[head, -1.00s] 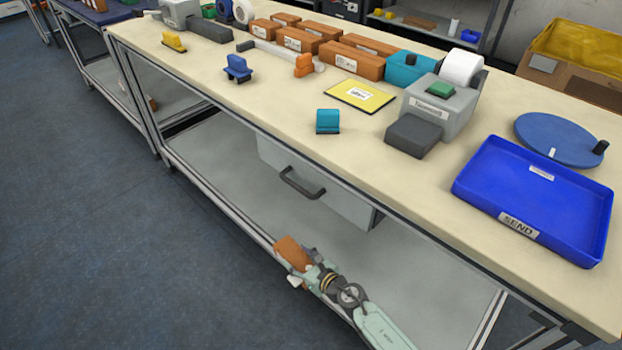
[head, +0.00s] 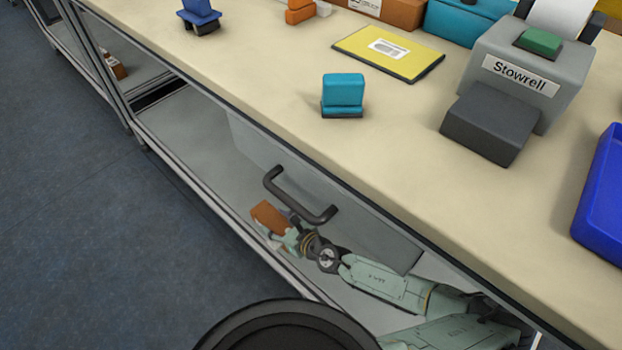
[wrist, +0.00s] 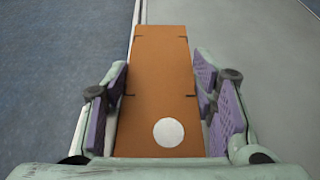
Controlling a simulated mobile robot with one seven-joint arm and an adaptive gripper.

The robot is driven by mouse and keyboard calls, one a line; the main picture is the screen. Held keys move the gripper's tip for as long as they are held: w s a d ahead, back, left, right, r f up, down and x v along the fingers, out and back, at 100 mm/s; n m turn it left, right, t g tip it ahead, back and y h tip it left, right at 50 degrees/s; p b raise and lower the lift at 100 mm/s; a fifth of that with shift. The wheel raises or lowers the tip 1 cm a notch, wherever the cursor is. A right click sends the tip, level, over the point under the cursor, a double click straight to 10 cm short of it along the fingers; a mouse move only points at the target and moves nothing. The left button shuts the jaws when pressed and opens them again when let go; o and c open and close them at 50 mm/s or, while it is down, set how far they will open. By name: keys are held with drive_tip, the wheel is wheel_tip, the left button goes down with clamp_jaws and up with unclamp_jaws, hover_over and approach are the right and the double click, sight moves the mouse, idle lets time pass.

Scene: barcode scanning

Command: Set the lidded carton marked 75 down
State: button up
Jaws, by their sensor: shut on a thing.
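The brown carton (head: 270,217) is in my gripper (head: 279,236), low beside the bench, at the front edge of its lower shelf in the head view. In the wrist view the carton (wrist: 160,85) lies lengthwise between the purple pads of my gripper (wrist: 165,95), with a round white spot on its near end. No 75 marking can be read on it. The shelf's front rail runs up to the carton's far end. Whether the carton touches the shelf cannot be told.
The grey lower shelf (head: 185,135) is largely bare. A drawer with a black handle (head: 300,195) hangs above it, close to my gripper.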

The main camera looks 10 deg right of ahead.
sight(272, 229)
drive_tip(key=a+f+b, duration=0.1)
drive_tip(key=f+b, duration=0.1)
drive_tip(key=shift+s+a+f, duration=0.3)
drive_tip(key=shift+a+f, duration=0.05)
drive_tip(key=shift+w+y, duration=0.25)
drive_tip(key=shift+y, duration=0.05)
drive_tip(key=w+b, duration=0.2)
drive_tip(key=w, duration=0.3)
drive_tip(key=w+f+b, duration=0.1)
drive_tip(key=w+b, duration=0.1)
drive_tip(key=w, duration=0.3)
drive_tip(key=w+b, duration=0.1)
drive_tip(key=w, duration=0.4)
drive_tip(key=shift+w+a+f+b, duration=0.2)
drive_tip(key=shift+f+b, duration=0.1)
drive_tip(key=shift+b, duration=0.1)
wheel_tip(272, 229, down, 4)
drive_tip(key=b, duration=0.3)
drive_tip(key=shift+r, duration=0.4)
